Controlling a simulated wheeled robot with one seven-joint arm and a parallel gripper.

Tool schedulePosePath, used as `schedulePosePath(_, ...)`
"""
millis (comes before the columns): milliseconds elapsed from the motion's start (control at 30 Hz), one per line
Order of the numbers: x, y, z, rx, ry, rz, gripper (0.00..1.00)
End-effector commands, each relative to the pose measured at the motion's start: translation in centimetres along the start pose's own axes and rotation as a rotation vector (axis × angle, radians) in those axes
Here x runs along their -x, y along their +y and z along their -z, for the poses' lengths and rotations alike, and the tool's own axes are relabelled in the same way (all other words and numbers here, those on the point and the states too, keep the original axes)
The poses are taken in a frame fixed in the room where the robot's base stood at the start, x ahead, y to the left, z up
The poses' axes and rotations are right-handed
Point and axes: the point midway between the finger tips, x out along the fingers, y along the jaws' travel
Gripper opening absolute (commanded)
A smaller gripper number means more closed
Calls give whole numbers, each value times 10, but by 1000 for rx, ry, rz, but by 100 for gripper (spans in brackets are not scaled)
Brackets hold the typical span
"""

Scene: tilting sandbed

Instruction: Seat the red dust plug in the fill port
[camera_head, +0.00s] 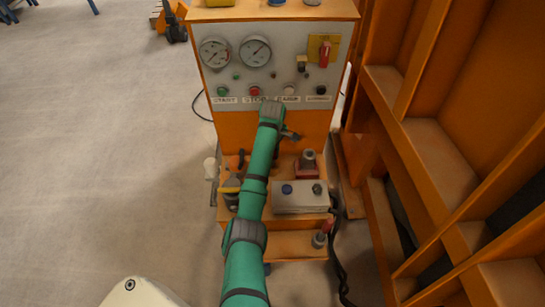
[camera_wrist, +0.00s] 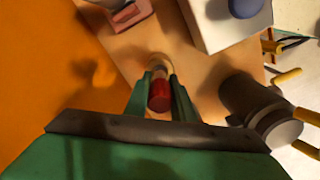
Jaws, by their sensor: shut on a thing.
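My gripper (camera_wrist: 158,84) is shut on the red dust plug (camera_wrist: 159,97), which sits between the green fingers in the wrist view. A short pale tan round piece (camera_wrist: 157,62) shows just beyond the red part, in line with it. I cannot tell whether this is the fill port or the plug's own end, or whether the plug touches a port. In the head view my gripper (camera_head: 290,136) hangs over the orange bench, in front of the control panel. The plug is hidden there, and I cannot make out the fill port for sure.
A pale box (camera_head: 300,197) with a blue knob stands on the bench, near a red block (camera_head: 306,170) bearing a grey cylinder. A grey fitting (camera_wrist: 255,105) with yellow handles is right of my fingers. The orange cabinet wall (camera_wrist: 70,75) rises at left; orange framing (camera_head: 440,170) stands right.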

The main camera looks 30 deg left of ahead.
Motion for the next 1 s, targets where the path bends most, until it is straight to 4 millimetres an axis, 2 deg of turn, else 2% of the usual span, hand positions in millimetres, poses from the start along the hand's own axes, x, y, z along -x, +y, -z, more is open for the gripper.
schedulePosePath(1000,-22,0,0,0,-1,1,1)
